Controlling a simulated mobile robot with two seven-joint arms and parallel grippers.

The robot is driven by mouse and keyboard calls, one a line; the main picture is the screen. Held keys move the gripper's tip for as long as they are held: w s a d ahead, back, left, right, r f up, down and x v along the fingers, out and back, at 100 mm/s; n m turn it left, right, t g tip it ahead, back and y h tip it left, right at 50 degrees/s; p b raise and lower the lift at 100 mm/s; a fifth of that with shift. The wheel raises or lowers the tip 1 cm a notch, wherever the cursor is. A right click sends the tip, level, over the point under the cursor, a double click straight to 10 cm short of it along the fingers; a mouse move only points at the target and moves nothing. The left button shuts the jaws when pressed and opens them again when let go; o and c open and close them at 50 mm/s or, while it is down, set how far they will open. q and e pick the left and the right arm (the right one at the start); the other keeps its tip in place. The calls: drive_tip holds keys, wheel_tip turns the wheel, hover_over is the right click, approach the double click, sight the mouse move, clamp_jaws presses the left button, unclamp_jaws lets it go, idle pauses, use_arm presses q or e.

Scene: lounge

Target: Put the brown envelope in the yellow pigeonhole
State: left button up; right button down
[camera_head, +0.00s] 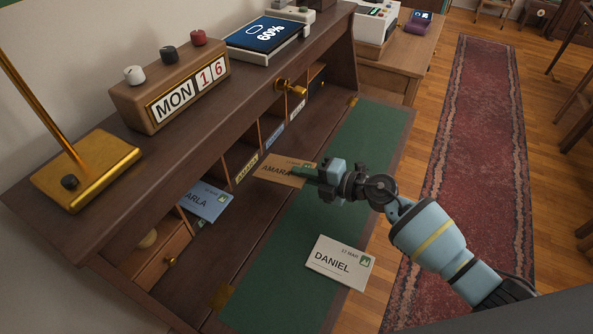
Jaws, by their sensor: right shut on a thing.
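The brown envelope (284,171), marked AMARA, is in my right gripper (318,178), which is shut on its right end. The envelope lies roughly flat, with its left end at the front of the pigeonholes beside the yellow label (247,167). The yellow pigeonhole (239,153) is the dark slot by that label. I cannot tell whether the envelope's left end is inside the slot. My left gripper is not in view.
A blue envelope (206,202) sticks out of a slot to the left. A white envelope (339,263) marked DANIEL lies on the green desk mat (357,150). A blue label (273,135) and a brass knob (291,88) are further along. A small drawer (163,252) is at left.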

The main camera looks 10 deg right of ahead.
sight(262, 165)
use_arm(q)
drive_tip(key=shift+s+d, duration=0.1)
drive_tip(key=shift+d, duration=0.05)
use_arm(e)
drive_tip(key=shift+w+a+f, duration=0.1)
drive_tip(key=shift+a+f, duration=0.05)
drive_tip(key=shift+a, duration=0.05)
drive_tip(key=shift+b+x, duration=0.8)
drive_tip(key=shift+x, duration=0.6)
drive_tip(key=shift+b+x, duration=0.85)
drive_tip(key=shift+x, duration=0.95)
drive_tip(key=shift+w+a+f, duration=0.2)
drive_tip(key=shift+w+a, duration=0.2)
drive_tip(key=shift+a, duration=0.15)
drive_tip(key=shift+w+a+f, duration=0.1)
drive_tip(key=shift+w+a, duration=0.3)
drive_tip(key=shift+a, duration=0.15)
drive_tip(key=shift+b+x, duration=1.25)
drive_tip(key=shift+x, duration=1.6)
use_arm(q)
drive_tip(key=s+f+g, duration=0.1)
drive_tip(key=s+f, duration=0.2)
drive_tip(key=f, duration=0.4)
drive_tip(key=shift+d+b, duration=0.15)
drive_tip(key=shift+b, duration=0.2)
use_arm(e)
drive_tip(key=shift+x, duration=0.9)
drive_tip(key=shift+r, duration=0.35)
